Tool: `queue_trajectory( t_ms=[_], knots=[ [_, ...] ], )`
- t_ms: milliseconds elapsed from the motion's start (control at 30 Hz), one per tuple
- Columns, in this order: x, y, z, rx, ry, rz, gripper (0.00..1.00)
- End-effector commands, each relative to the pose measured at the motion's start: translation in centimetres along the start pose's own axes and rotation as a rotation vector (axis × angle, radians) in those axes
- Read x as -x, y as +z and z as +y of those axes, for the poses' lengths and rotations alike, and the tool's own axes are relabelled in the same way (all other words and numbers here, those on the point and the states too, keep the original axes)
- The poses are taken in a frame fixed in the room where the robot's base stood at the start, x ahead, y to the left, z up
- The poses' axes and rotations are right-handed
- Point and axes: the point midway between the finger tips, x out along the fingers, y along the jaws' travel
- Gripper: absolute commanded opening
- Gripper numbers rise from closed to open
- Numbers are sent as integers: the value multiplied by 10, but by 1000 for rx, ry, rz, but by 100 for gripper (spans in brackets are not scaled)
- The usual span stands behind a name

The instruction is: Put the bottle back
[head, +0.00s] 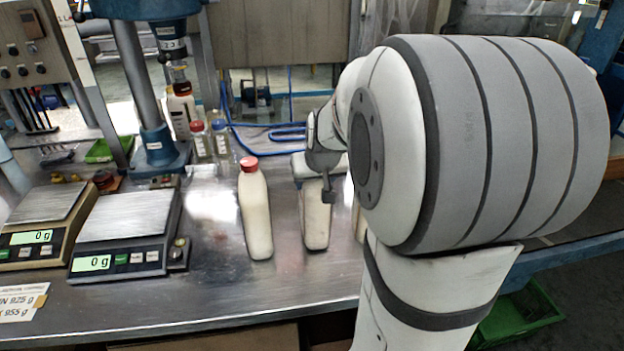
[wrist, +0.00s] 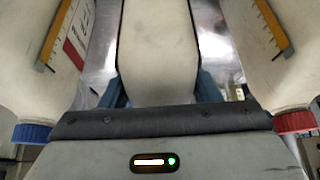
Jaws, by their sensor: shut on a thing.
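My gripper (head: 318,188) is shut on a pale bottle (head: 316,226) in the middle of the bench. In the wrist view the held bottle (wrist: 160,45) sits between the two blue fingers of my gripper (wrist: 160,88). It looks upright, in line with its neighbours, and its base looks at or very near the bench top; I cannot tell if it touches. Its cap is hidden. A red-capped bottle (head: 255,212) stands upright to its left, and on the right in the wrist view (wrist: 268,60). A blue-capped bottle (wrist: 45,60) stands on the other side, mostly hidden by my arm in the head view.
Two scales (head: 125,215) (head: 42,218) reading 0 g stand at the left on the metal bench (head: 215,300). A blue press column (head: 158,150), small bottles (head: 221,138) and a blue hose (head: 262,148) are behind. The bench front is clear.

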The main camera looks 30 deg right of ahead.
Motion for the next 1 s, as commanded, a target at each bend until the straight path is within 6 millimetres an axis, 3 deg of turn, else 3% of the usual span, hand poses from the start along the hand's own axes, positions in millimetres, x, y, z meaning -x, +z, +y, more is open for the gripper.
queue_trajectory(
  t_ms=[433,467,700,1000],
  knots=[
    [-6,2,-1,1,0,6,0],
    [-6,3,-1,1,-1,2,59],
    [-5,3,-1,1,-1,1,78],
    [-2,1,-1,2,-1,2,78]
  ],
)
